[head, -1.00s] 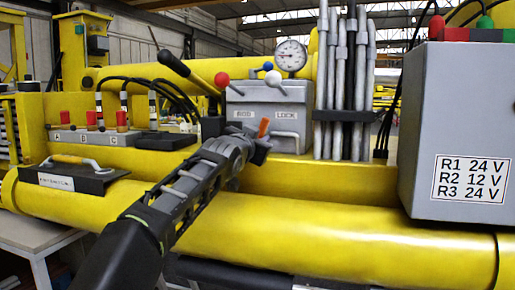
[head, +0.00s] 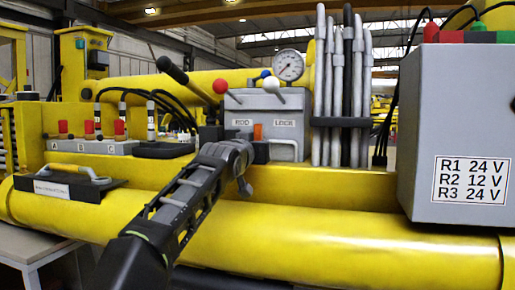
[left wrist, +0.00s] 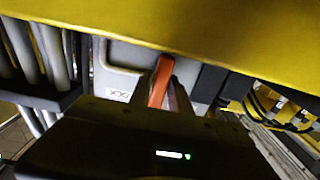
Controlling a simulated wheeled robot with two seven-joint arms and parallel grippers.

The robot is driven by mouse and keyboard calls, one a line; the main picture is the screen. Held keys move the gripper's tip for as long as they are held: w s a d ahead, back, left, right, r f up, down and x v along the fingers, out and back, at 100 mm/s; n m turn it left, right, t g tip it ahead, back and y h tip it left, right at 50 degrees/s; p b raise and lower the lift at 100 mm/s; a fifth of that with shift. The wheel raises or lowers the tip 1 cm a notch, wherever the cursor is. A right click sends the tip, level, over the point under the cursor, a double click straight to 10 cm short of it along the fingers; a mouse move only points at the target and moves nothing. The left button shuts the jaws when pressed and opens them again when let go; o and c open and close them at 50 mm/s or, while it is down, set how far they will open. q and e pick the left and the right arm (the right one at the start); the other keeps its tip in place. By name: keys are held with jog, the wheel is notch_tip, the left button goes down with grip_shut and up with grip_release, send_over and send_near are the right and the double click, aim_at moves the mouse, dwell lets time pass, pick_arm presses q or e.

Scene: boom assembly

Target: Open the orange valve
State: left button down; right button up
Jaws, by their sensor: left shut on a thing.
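The orange valve (head: 258,131) is a small handle on the front of the grey box (head: 277,108), between its two labels. It stands about upright in the head view. My left gripper (head: 258,149) reaches up to it from the lower left and hides its lower part. In the left wrist view the orange handle (left wrist: 160,80) sits between the fingers of my left gripper (left wrist: 165,92), which is shut on it. My right gripper is not in view.
A pressure gauge (head: 289,66) and red, blue and white knobbed levers are on top of the grey box. Upright grey hoses (head: 338,90) stand just right of it. A large grey cabinet (head: 458,130) is at the right. A yellow tube (head: 340,220) runs below.

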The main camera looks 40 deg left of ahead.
pick_arm(q)
jog(key=shift+f, duration=0.1)
jog(key=c, duration=1.3)
grip_release()
jog(key=b+v, duration=0.3)
jog(key=v, duration=0.4)
jog(key=shift+s+d, duration=0.15)
jog(key=shift+s, duration=0.25)
